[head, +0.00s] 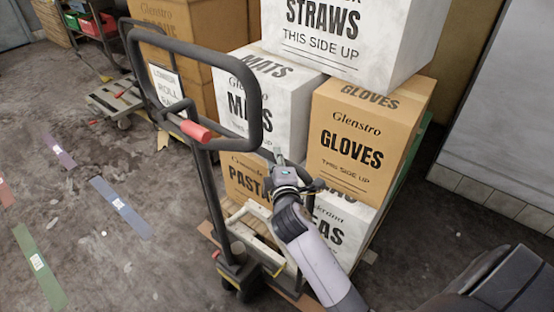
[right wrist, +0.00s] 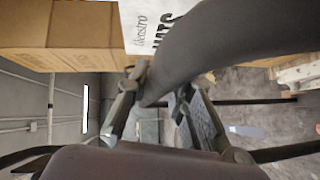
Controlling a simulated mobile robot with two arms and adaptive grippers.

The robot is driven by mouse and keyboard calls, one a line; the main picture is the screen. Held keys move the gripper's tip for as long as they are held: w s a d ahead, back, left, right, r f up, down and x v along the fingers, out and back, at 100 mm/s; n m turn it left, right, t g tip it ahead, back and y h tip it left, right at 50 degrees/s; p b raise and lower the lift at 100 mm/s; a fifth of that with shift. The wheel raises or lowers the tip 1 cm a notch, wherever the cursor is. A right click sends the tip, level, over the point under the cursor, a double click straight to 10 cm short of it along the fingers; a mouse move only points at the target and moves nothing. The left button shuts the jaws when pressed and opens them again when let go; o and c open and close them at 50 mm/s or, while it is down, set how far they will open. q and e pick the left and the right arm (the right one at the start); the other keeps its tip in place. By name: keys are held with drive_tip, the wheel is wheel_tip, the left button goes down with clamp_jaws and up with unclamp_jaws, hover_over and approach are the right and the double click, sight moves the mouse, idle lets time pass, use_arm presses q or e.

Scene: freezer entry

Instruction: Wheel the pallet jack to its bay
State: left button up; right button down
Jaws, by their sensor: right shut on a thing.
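The pallet jack (head: 210,190) stands upright in the middle of the head view, its black loop handle (head: 259,105) raised and a red grip (head: 196,131) near the loop's base. Its forks are largely hidden by a loaded pallet of cartons. My right gripper (head: 279,162) is at the lower right of the loop. In the right wrist view, my right gripper (right wrist: 157,88) has its fingers on both sides of the dark curved handle bar (right wrist: 215,45), shut on it. My left gripper is not in view. I cannot tell which floor area is the bay.
Stacked cartons, including a gloves box (head: 352,145) and a straws box (head: 345,40), stand close behind the handle. Blue (head: 120,207) and green (head: 40,268) floor strips lie at left, where the floor is open. A low cart (head: 115,100) stands behind. A pale wall (head: 505,100) bounds the right.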

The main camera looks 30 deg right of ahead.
idle(0.4)
drive_tip(key=d, duration=0.1)
drive_tip(key=w+d+p, duration=0.1)
drive_tip(key=d, duration=0.1)
drive_tip(key=shift+w+d+r, duration=0.15)
drive_tip(key=shift+w+d, duration=0.15)
drive_tip(key=c, duration=1.8)
unclamp_jaws()
drive_tip(key=shift+d, duration=0.15)
drive_tip(key=o, duration=0.4)
drive_tip(key=shift+s+a, duration=0.25)
drive_tip(key=shift+c, duration=0.2)
drive_tip(key=shift+w, duration=0.1)
drive_tip(key=v, duration=1.2)
